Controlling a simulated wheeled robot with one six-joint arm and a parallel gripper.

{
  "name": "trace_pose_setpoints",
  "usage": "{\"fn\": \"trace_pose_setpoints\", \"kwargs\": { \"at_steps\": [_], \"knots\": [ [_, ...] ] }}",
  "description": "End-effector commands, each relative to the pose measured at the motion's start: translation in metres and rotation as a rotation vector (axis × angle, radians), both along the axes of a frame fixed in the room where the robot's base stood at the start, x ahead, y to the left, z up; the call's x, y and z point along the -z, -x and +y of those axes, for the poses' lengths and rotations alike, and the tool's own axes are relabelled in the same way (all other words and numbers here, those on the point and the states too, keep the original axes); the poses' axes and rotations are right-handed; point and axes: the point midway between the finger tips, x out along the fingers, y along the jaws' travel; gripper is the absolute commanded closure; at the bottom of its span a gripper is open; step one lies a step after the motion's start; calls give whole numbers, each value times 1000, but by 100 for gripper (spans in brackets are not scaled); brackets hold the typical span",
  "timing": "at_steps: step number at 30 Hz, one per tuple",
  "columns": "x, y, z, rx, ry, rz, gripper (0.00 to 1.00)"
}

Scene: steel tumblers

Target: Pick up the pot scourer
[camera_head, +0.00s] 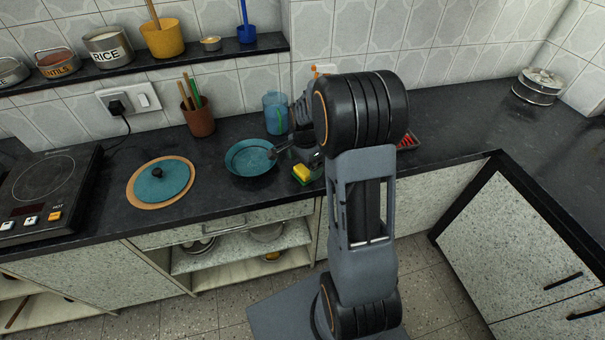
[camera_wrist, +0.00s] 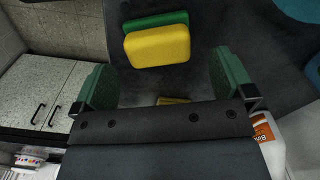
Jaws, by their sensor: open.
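The pot scourer (camera_head: 302,174) is a small yellow sponge block with a green layer. It lies on the dark counter near its front edge, just right of the teal bowl (camera_head: 251,158). In the wrist view the scourer (camera_wrist: 158,45) shows its yellow face toward me, with the green layer behind it. My gripper (camera_wrist: 162,76) is open and empty. Its two green finger pads stand apart on either side, and the scourer appears ahead of them, not between them. In the head view my gripper (camera_head: 282,149) is beside the bowl and scourer, partly hidden by my arm.
A blue translucent container (camera_head: 276,113) stands behind the bowl. A teal lid (camera_head: 162,180) on a wooden board and a hob (camera_head: 45,192) are left. A white bottle with an orange label (camera_wrist: 270,135) is close to my right finger. The right counter is mostly clear.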

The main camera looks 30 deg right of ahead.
Motion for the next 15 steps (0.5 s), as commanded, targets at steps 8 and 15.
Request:
{"fn": "trace_pose_setpoints", "kwargs": {
  "at_steps": [8, 15],
  "knots": [
    [29, 1, 0, 0, 0, 1, 0],
    [31, 0, 0, 0, 0, 0, 0]
  ]
}}
